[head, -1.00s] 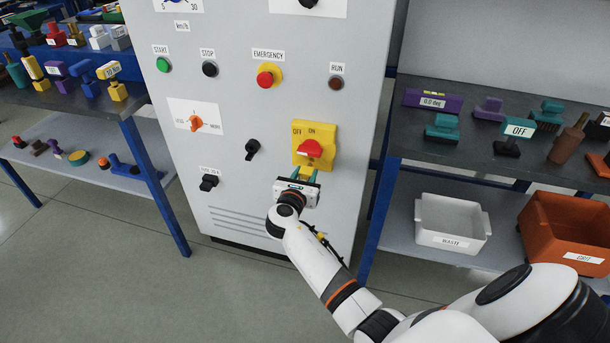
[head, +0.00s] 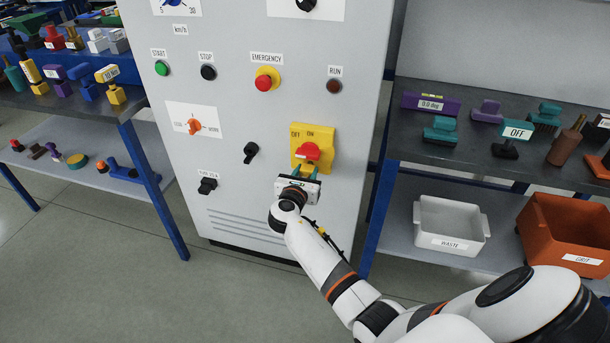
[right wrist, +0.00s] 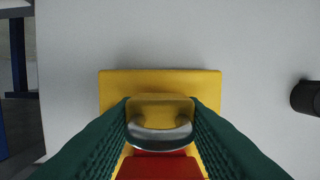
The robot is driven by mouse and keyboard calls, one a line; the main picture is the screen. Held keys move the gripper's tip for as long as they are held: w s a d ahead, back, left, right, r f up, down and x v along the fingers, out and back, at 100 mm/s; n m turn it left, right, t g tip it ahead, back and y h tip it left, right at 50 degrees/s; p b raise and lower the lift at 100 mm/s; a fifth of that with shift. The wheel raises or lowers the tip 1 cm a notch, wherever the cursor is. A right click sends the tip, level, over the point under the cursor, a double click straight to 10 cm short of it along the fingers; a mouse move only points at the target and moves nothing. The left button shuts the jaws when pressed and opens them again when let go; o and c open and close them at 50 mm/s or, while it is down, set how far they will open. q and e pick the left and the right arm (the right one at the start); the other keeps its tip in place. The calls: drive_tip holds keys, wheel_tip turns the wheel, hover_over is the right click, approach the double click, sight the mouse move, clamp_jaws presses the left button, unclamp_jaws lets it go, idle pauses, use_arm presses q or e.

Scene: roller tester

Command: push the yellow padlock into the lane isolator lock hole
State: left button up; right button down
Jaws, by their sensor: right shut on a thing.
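The lane isolator is a yellow plate (head: 327,137) with OFF and ON labels and a red handle (head: 309,152), on the front of the grey cabinet. My right gripper (head: 304,170) is just below the red handle, close to the plate. In the right wrist view, its green fingers (right wrist: 160,112) are shut on the yellow padlock (right wrist: 160,103), whose silver shackle (right wrist: 160,134) shows between them. The isolator plate (right wrist: 160,78) and red handle (right wrist: 160,167) show behind it. The lock hole is hidden, so I cannot tell whether the padlock touches it. My left gripper is out of view.
The cabinet (head: 230,130) carries a black switch (head: 251,152) left of the isolator and an emergency button (head: 264,82) above. A shelf with a white bin (head: 450,222) and an orange bin (head: 565,232) stands right. Another loaded shelf stands left.

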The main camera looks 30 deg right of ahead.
drive_tip(key=shift+w+d, duration=0.35)
drive_tip(key=shift+d, duration=0.1)
drive_tip(key=c, duration=0.9)
unclamp_jaws()
drive_tip(key=shift+o, duration=0.2)
